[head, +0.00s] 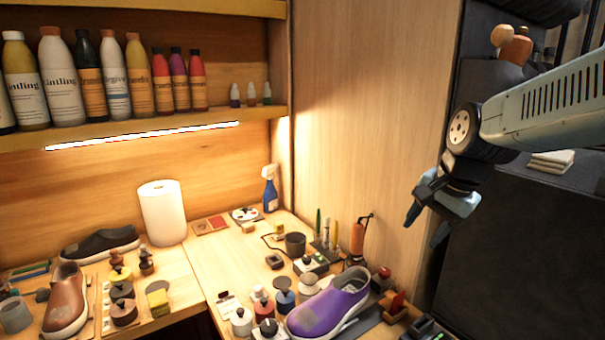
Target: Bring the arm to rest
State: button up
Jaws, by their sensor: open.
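My gripper (427,228) hangs at the right in the head view, at the end of my pale blue-grey arm.
A purple shoe (328,303) lies at the bench's front right, with several small jars beside it. An orange bottle (357,240) stands behind it. A brown shoe (65,300) and a paper roll (162,212) are left. Bottles line the shelf (150,130). Air around my gripper looks clear.

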jog(key=s+r+n+t+h, duration=0.1)
jog(key=s+r+n+t, duration=0.1)
jog(key=s+n, duration=0.6)
jog(key=shift+s+d+r+n+h, duration=0.15)
jog(key=shift+s+r+n+h, duration=0.2)
jog(key=shift+r+n, duration=0.45)
jog(key=shift+w, duration=0.2)
jog(key=m+g, duration=0.5)
jog(key=m, duration=0.6)
send_over(385, 270)
jog(key=f, duration=2.2)
jog(key=shift+s+f, duration=0.25)
jog(key=shift+f, duration=0.15)
jog(key=shift+w+f+g, duration=0.2)
jog(key=shift+f+g, duration=0.1)
jog(key=shift+f, duration=2.7)
